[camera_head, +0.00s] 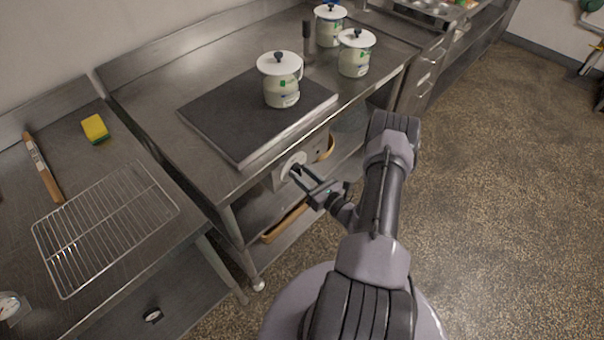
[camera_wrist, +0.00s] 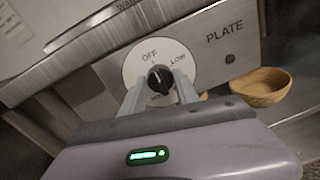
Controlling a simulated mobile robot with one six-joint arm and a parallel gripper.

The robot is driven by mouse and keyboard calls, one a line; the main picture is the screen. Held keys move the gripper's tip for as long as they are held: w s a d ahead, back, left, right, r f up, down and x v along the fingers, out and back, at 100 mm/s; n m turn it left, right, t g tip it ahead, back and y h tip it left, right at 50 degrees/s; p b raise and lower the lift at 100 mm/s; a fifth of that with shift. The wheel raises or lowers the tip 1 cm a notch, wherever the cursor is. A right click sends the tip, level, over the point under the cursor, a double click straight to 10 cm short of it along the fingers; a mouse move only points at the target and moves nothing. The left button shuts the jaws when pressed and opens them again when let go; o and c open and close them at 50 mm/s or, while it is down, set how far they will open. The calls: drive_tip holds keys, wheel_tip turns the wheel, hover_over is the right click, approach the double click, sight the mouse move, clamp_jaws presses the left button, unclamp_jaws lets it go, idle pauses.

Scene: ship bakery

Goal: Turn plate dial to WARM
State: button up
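The plate dial is a black knob (camera_wrist: 160,79) on a round white disc (camera_wrist: 134,66) set in a metal panel marked PLATE. The disc reads OFF at the top and LOW at the upper right; lettering below the knob is mostly hidden by my fingers. A pale mark on the knob appears to point up toward OFF. My gripper (camera_wrist: 159,85) has one finger on each side of the knob, with small gaps showing. In the head view my gripper (camera_head: 298,173) reaches the disc (camera_head: 288,164) under the front edge of the dark plate (camera_head: 220,115).
A lidded pot (camera_head: 282,90) stands on the plate's right part; two more pots (camera_head: 354,58) stand behind. A wire rack (camera_head: 105,225) and sponge (camera_head: 95,129) lie on the left counter. The floor at right is clear.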

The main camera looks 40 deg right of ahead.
clamp_jaws()
drive_tip(key=m, duration=0.6)
drive_tip(key=shift+m, duration=0.3)
drive_tip(key=m, duration=0.3)
drive_tip(key=m+y, duration=0.1)
drive_tip(key=m, duration=0.2)
drive_tip(key=shift+m+g, duration=0.4)
drive_tip(key=m, duration=0.3)
drive_tip(key=shift+d+m, duration=0.1)
drive_tip(key=shift+m, duration=0.2)
drive_tip(key=m, duration=0.3)
drive_tip(key=shift+y+b, duration=0.3)
drive_tip(key=shift+y, duration=0.1)
drive_tip(key=m, duration=0.6)
drive_tip(key=shift+y, duration=0.3)
drive_tip(key=shift+m, duration=0.3)
